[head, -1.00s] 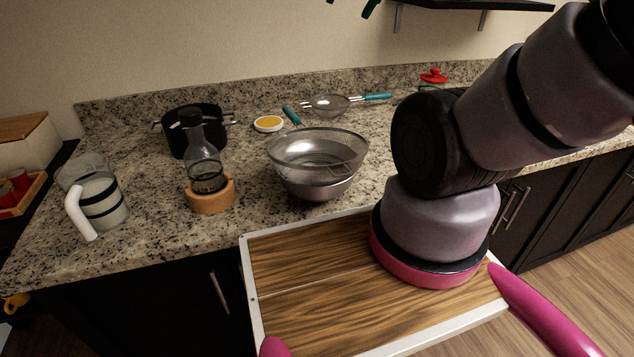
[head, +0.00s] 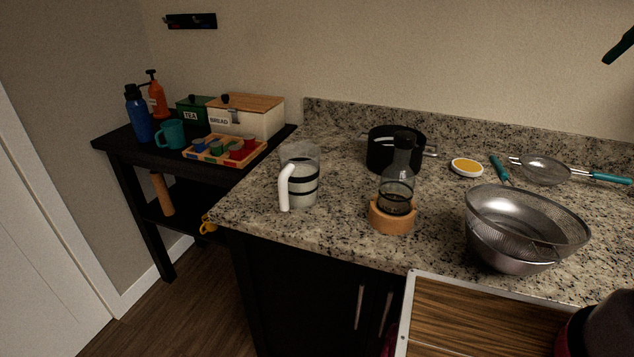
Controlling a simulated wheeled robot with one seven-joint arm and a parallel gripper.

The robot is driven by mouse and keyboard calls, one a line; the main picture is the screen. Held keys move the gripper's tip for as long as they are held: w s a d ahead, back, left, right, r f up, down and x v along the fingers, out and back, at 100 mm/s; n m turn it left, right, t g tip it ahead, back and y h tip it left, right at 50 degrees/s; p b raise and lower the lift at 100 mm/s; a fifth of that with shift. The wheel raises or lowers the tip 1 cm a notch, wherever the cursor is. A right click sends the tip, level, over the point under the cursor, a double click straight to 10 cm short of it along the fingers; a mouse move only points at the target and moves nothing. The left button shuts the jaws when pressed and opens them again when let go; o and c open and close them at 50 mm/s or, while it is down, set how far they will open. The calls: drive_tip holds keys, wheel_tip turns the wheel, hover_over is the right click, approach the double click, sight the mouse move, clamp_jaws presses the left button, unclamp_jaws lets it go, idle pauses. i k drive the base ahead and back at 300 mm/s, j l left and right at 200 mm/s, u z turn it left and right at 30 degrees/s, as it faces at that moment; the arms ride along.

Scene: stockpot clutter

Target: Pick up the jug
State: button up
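The jug (head: 303,184) stands upright on the left part of the granite counter, near its front left edge. It is clear with dark bands and has a thick white handle (head: 284,187) on its left front side. Nothing touches it. My gripper is not in view; only a part of my own body shows at the lower right.
Right of the jug stand a glass carafe in a wooden base (head: 392,215), a black pot (head: 385,149) and a mesh strainer in a metal bowl (head: 518,232). A black side table (head: 113,147) holds a bread box (head: 262,118), a tray of cups and bottles.

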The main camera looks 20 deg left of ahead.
sight(296, 182)
drive_tip(key=k+j+u, duration=0.3)
drive_tip(key=j, duration=0.35)
drive_tip(key=k+j+u, duration=0.15)
drive_tip(key=k+j, duration=0.15)
drive_tip(key=k+j+u, duration=0.15)
drive_tip(key=j, duration=0.35)
